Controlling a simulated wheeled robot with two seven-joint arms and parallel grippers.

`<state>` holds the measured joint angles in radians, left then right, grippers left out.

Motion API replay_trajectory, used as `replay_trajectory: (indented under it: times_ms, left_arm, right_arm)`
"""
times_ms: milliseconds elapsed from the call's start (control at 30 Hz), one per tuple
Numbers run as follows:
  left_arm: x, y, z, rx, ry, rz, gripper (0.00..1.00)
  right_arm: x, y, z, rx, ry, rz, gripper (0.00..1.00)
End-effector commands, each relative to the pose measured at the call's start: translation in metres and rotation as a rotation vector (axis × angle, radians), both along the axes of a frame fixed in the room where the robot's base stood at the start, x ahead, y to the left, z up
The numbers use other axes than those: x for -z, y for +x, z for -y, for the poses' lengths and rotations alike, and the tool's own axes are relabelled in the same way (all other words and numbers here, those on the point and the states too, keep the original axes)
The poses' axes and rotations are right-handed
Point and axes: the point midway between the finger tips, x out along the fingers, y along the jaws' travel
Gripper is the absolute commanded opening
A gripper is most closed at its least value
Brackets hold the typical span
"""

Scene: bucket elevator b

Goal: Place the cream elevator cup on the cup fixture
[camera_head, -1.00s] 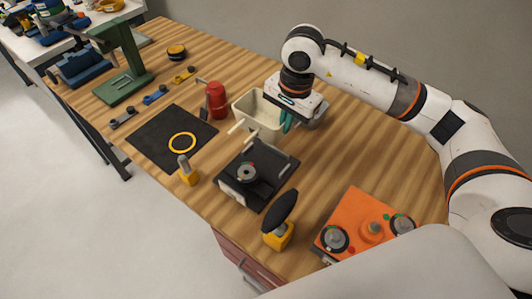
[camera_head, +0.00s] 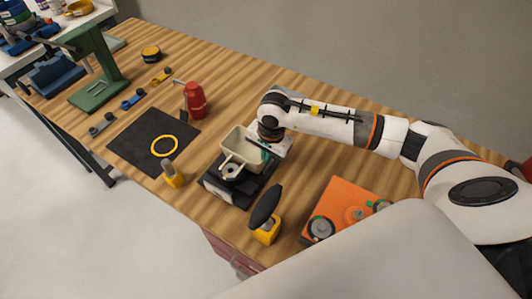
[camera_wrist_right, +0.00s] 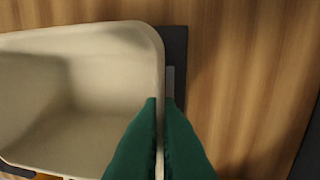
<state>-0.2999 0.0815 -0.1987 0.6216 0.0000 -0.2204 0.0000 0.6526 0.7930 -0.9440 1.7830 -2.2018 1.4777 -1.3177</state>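The cream elevator cup (camera_head: 233,139) is at the cup fixture (camera_head: 241,193), a dark block with a round grey knob at its near side. The cup covers the far part of the fixture; I cannot tell whether it rests on it or hovers just above. My right gripper (camera_head: 265,154) is shut on the cup's right wall. In the right wrist view, its green fingers (camera_wrist_right: 161,110) pinch the wall of the cup (camera_wrist_right: 75,95), one inside and one outside. A dark strip of the fixture (camera_wrist_right: 175,60) shows beyond that wall. My left gripper is not in view.
A red bottle (camera_head: 195,101) stands behind the fixture. A black mat (camera_head: 140,152) with a yellow ring (camera_head: 164,146) lies left. A yellow-based tool (camera_head: 172,176), a black-handled yellow clamp (camera_head: 266,229) and an orange control box (camera_head: 342,205) are close by. A green press (camera_head: 98,75) stands far left.

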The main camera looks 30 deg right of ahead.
Motion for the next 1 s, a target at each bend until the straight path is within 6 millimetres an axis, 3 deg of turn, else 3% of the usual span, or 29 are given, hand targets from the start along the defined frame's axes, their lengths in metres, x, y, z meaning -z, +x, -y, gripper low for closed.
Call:
replay_trajectory:
  times_ms: [367, 533, 833, 1000]
  left_arm:
    - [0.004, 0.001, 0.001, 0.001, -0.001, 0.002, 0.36]
    - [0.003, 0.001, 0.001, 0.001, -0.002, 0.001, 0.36]
    - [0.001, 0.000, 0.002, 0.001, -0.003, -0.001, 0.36]
    - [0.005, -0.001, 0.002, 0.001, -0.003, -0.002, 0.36]
  right_arm:
    - [0.006, 0.001, 0.000, -0.001, 0.001, 0.003, 0.00]
    - [0.005, 0.000, 0.000, -0.001, 0.000, 0.001, 0.25]
    - [0.003, 0.000, 0.000, 0.000, 0.001, 0.001, 0.25]
    - [-0.013, 0.000, 0.001, -0.001, 0.001, 0.005, 0.25]
